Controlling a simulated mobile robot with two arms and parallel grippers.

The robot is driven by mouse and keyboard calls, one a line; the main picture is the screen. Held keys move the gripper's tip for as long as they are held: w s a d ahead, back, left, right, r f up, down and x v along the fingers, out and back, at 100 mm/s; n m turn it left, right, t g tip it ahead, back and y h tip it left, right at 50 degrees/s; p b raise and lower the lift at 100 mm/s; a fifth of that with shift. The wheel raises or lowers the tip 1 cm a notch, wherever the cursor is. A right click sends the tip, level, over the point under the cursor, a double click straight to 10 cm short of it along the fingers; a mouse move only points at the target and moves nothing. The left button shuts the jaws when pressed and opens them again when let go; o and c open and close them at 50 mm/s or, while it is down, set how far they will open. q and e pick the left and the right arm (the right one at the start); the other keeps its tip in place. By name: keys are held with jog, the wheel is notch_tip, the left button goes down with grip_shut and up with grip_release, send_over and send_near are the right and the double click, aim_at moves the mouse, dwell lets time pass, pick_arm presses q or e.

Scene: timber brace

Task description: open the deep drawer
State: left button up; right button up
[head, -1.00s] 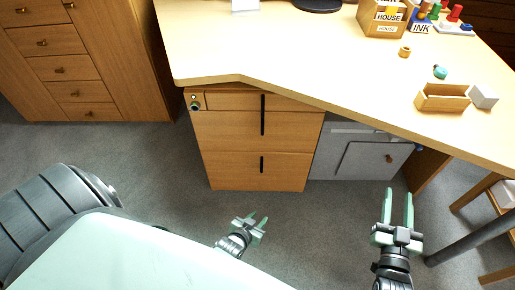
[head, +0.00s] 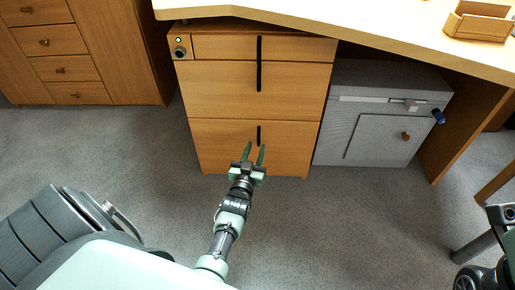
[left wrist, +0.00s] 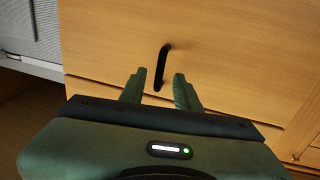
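The wooden drawer unit (head: 255,90) under the desk has a shallow top drawer (head: 220,47) and two taller drawers below, all closed. The bottom drawer (head: 220,145) has a short black upright handle (head: 259,134), which also shows in the left wrist view (left wrist: 161,68). My left gripper (head: 254,152) is open in front of this drawer. In the left wrist view, the handle's lower part appears between the two spread fingertips; I cannot tell whether they touch it. My right gripper is out of view; only part of its arm shows at the lower right.
A lock with a green light (head: 180,53) is at the unit's upper left. A grey cabinet (head: 380,115) stands to the right. The desk top (head: 380,25) overhangs both. A wooden cabinet (head: 60,55) is at the left. The carpet (head: 330,215) before the drawers is clear.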

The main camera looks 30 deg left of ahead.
aim_at(258, 142)
pick_arm(q)
jog(key=shift+b+x, duration=0.55)
jog(key=shift+x, duration=1.05)
grip_shut()
